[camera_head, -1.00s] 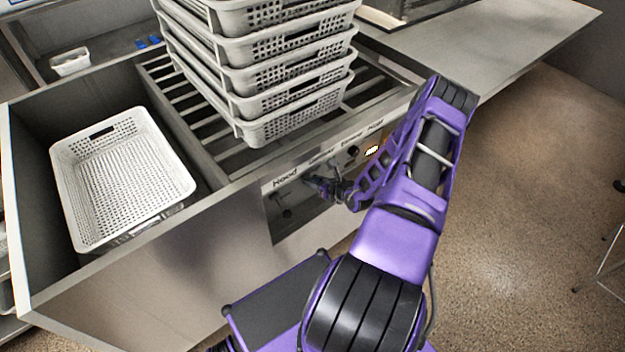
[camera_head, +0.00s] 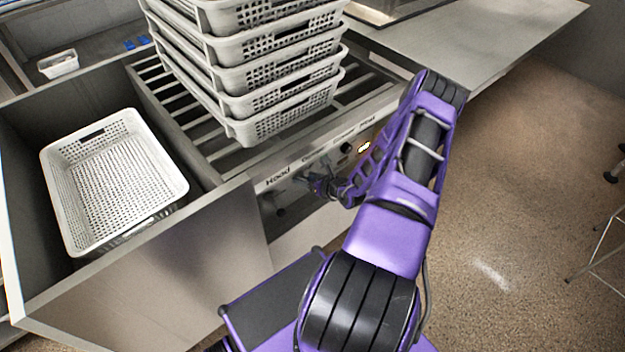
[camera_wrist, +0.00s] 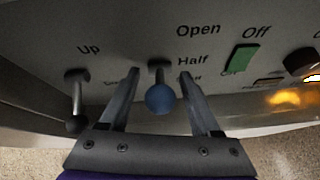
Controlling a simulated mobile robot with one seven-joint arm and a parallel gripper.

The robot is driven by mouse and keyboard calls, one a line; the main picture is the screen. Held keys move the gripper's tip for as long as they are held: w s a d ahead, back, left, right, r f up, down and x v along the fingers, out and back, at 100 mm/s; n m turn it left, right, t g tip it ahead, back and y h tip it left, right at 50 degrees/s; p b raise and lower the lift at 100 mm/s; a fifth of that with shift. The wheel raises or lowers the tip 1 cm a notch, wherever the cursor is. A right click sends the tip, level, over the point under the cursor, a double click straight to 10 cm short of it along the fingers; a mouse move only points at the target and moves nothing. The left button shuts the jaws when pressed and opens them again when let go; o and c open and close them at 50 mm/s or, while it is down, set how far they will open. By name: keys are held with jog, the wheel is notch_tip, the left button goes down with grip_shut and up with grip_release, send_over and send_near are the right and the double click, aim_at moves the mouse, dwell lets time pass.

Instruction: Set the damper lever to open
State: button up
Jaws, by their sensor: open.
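The damper lever (camera_wrist: 160,98) has a blue ball knob and shows in the middle of the wrist view. It hangs downward from its pivot on the grey panel (camera_wrist: 130,25). Labels "Open" and "Half" stand to its upper right; a third, lower label is partly hidden by a finger. My gripper (camera_wrist: 159,73) is open, with one finger on each side of the lever. Whether either finger touches it I cannot tell. In the head view my gripper (camera_head: 320,184) is at the front panel, and it hides the lever there.
A black-balled lever (camera_wrist: 75,122) near the "Up" label is left of my gripper. A green switch (camera_wrist: 240,58), a dark knob (camera_wrist: 299,61) and an orange light are to the right. A basket stack (camera_head: 285,95) stands above the panel; another basket (camera_head: 110,185) sits left.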

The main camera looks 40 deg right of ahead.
jog(key=v, duration=1.7)
jog(key=shift+p, duration=0.45)
jog(key=shift+s, duration=0.1)
jog(key=shift+r, duration=0.1)
